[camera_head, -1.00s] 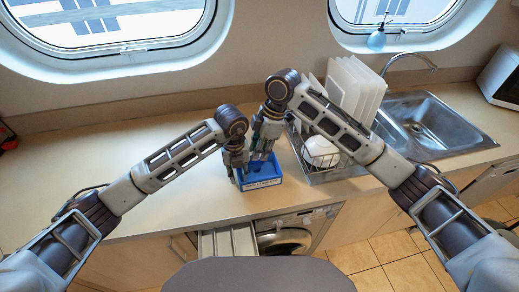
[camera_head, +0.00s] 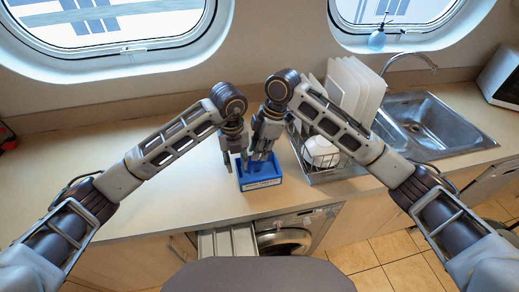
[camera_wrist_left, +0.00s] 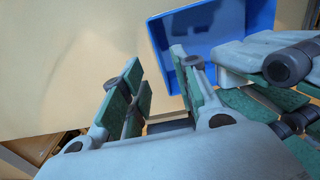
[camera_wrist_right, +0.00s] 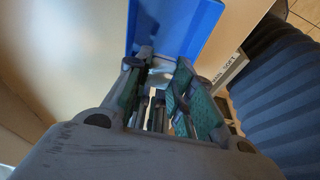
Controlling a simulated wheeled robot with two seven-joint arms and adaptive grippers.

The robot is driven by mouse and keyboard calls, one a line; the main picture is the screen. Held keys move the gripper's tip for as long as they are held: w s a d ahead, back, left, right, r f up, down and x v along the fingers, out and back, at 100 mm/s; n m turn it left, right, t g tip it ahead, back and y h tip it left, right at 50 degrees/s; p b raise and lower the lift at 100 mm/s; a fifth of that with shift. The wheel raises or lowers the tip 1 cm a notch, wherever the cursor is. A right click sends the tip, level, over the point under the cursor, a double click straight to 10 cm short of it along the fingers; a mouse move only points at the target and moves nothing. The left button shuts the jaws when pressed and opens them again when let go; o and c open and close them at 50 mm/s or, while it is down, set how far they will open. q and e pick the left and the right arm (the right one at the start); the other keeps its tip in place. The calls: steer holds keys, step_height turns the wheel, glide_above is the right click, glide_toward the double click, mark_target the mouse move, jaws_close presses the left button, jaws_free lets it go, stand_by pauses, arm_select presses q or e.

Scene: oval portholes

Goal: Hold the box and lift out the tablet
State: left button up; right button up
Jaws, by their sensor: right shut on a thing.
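The blue box (camera_head: 262,184) stands upright on the counter near its front edge, open at the top; it also shows in the left wrist view (camera_wrist_left: 158,36) and the right wrist view (camera_wrist_right: 185,25). My right gripper (camera_head: 259,158) reaches down into the box. It is shut on a small pale thing, the tablet (camera_wrist_right: 160,72), mostly hidden by the fingers. My left gripper (camera_head: 233,160) hangs at the left side of the box. Its fingers (camera_wrist_left: 155,62) are apart with nothing seen between them, one close to the box wall.
A wire dish rack (camera_head: 340,170) with white plates (camera_head: 355,90) and a bowl (camera_head: 320,150) stands just right of the box. The steel sink (camera_head: 430,125) is beyond it. The counter (camera_head: 120,170) on the left is clear. A washing machine (camera_head: 285,240) is below.

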arm_select(q)
steer(key=shift+r, duration=2.8)
